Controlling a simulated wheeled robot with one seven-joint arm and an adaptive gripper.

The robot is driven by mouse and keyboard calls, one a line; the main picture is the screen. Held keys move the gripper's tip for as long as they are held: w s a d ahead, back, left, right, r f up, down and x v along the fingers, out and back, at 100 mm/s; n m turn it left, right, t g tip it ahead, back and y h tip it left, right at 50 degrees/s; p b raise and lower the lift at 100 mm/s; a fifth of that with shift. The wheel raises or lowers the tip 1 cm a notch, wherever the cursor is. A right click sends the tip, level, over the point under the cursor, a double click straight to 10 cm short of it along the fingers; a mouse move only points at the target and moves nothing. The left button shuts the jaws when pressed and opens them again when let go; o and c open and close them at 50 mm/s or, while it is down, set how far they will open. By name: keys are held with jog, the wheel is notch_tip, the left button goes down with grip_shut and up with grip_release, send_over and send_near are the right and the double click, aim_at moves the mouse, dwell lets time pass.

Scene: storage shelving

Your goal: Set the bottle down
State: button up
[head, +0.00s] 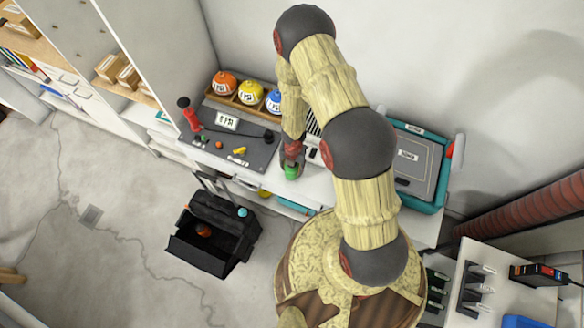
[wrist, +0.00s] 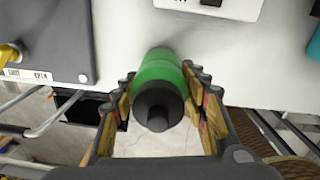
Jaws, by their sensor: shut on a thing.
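The bottle (wrist: 158,78) is green with a dark cap. In the wrist view it sits between the two jaws of my gripper (wrist: 157,108), which is shut on it. Its cap points toward the camera and its far end is over or against the white counter (wrist: 120,25); I cannot tell whether it touches. In the head view the green bottle (head: 291,172) shows below my gripper (head: 292,155), at the counter's front edge, just right of the dark grey mat. Part of the bottle is hidden by my arm and jaws.
A grey and teal case (head: 412,160) stands to the right. A black open toolbox (head: 215,232) is on the floor in front.

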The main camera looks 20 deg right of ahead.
jog(key=shift+f, duration=0.2)
jog(key=o, duration=1.4)
jog(key=shift+r, duration=0.1)
